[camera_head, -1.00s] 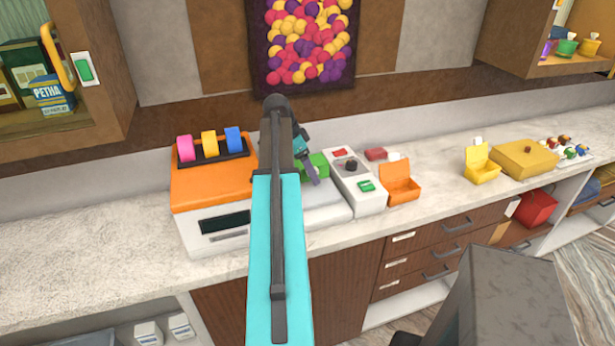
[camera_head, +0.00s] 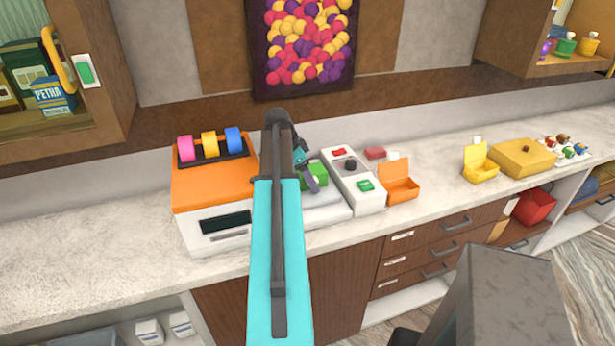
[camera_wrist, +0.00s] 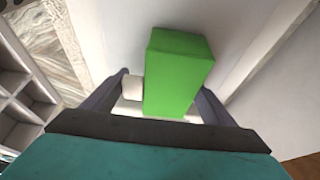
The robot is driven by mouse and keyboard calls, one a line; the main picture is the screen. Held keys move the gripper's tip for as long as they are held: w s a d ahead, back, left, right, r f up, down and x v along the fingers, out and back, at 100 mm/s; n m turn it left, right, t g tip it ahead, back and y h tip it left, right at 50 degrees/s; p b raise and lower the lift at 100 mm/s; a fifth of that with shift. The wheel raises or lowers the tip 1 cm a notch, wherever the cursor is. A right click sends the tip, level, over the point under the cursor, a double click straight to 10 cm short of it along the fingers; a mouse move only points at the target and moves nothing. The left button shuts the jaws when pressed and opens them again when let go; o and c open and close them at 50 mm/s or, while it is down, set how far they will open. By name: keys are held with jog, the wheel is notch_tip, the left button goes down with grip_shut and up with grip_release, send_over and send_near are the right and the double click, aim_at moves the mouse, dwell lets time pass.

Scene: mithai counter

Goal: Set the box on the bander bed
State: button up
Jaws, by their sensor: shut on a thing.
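A green box (camera_head: 315,177) is at my gripper (camera_head: 308,172), over the pale grey bed (camera_head: 325,208) of the bander, between the orange housing and the control panel. In the wrist view the green box (camera_wrist: 178,75) sits between the two dark fingers of my gripper (camera_wrist: 165,98), which are shut on it. A small white block (camera_wrist: 132,88) shows beside the box, near the left finger. The box looks very low over the bed; I cannot tell whether it touches. My arm hides part of the bed in the head view.
The orange machine housing (camera_head: 212,190) with pink, yellow and blue rolls stands left. The control panel (camera_head: 352,180) has a black knob and a green button. An open orange box (camera_head: 398,183) and an open yellow box (camera_head: 479,165) stand to the right. The counter's left part is clear.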

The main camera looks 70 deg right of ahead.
jog(key=o, duration=1.2)
jog(key=shift+r, duration=0.2)
jog(key=b+v, duration=0.2)
jog(key=v, duration=0.8)
jog(key=shift+w+f+b, duration=0.1)
jog(key=shift+b, duration=0.25)
jog(key=shift+v, duration=1)
